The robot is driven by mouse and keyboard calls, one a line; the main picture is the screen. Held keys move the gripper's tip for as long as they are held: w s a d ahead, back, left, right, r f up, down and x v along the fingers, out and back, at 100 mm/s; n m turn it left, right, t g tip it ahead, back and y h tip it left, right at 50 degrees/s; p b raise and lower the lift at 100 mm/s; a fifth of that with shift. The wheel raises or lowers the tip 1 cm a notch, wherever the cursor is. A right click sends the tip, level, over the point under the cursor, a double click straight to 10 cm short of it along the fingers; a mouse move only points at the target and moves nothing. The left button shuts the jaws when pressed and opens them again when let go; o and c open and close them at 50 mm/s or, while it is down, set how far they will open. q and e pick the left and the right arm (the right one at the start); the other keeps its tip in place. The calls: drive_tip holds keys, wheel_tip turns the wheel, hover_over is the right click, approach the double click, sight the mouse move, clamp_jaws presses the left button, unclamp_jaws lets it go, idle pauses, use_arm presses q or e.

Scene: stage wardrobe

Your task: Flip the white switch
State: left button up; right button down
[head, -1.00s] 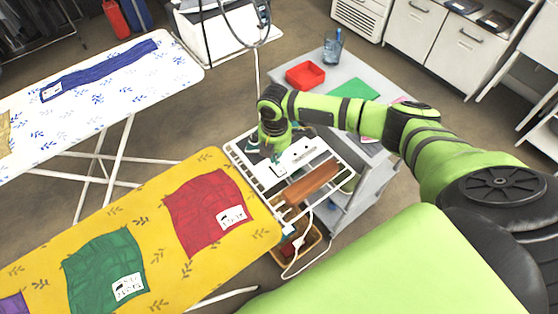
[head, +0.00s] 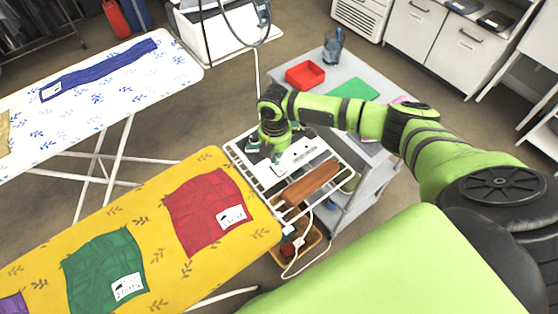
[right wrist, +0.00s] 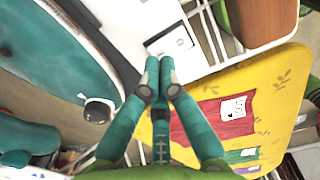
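A white plate (head: 296,155) with small dark marks lies on the white wire rack (head: 241,157) at the end of the yellow ironing board. In the right wrist view the white plate (right wrist: 168,30) is just beyond my fingertips, with a small dark-edged part on it; I cannot tell which way a switch on it is set. My right gripper (head: 273,152) points down at the plate's left end. In the right wrist view its teal fingers (right wrist: 160,78) are together with nothing visible between them. Whether they touch the plate is unclear. My left gripper is out of view.
A brown padded piece (head: 312,183) lies on the rack beside the plate. A large teal rounded object (right wrist: 55,60) is close left of my fingers in the wrist view. The yellow board (head: 150,215) carries folded cloths. A grey table (head: 345,70) holds a red tray (head: 305,75).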

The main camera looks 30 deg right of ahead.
drive_tip(key=shift+f+b, duration=0.65)
drive_tip(key=shift+f, duration=0.45)
idle(0.3)
drive_tip(key=shift+s, duration=0.1)
drive_tip(key=shift+r+p, duration=0.9)
drive_tip(key=shift+p, duration=0.15)
wheel_tip(320, 180, up, 5)
drive_tip(key=p, duration=0.5)
drive_tip(key=shift+r, duration=0.15)
